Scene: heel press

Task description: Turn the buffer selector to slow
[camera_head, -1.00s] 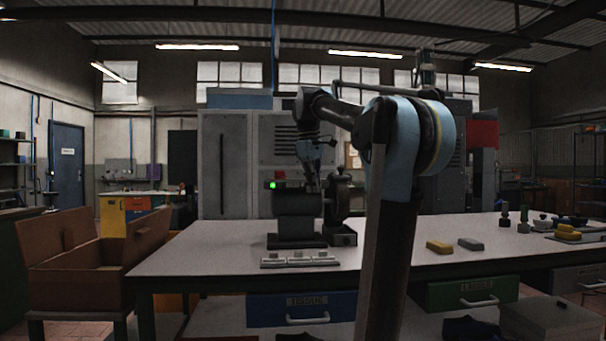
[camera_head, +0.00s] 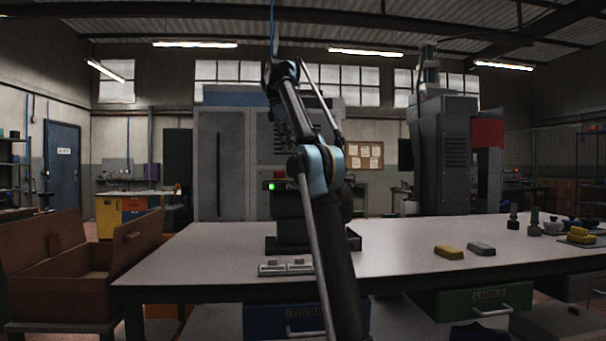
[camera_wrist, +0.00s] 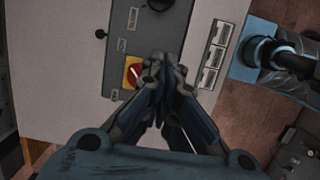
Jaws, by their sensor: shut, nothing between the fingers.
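My gripper (camera_wrist: 160,62) is shut and empty in the wrist view, its fingertips over a dark grey panel (camera_wrist: 117,70). Just left of the fingertips is a red rotary switch (camera_wrist: 134,72) on a yellow plate, with a light pointer mark. A small black knob (camera_wrist: 100,33) sits at the panel's left edge. Another black part (camera_wrist: 160,4) is cut off at the top. The small labels are unreadable, so I cannot tell which control is the buffer selector. In the head view the machine (camera_head: 292,232) with a green light stands on the table, partly behind my arm; my gripper is not discernible there.
A pale strip with several segments (camera_wrist: 213,55) lies right of the panel; it shows before the machine in the head view (camera_head: 286,268). Yellow (camera_head: 449,252) and grey (camera_head: 481,248) blocks lie on the table (camera_head: 200,255). An open brown box (camera_head: 60,287) stands left.

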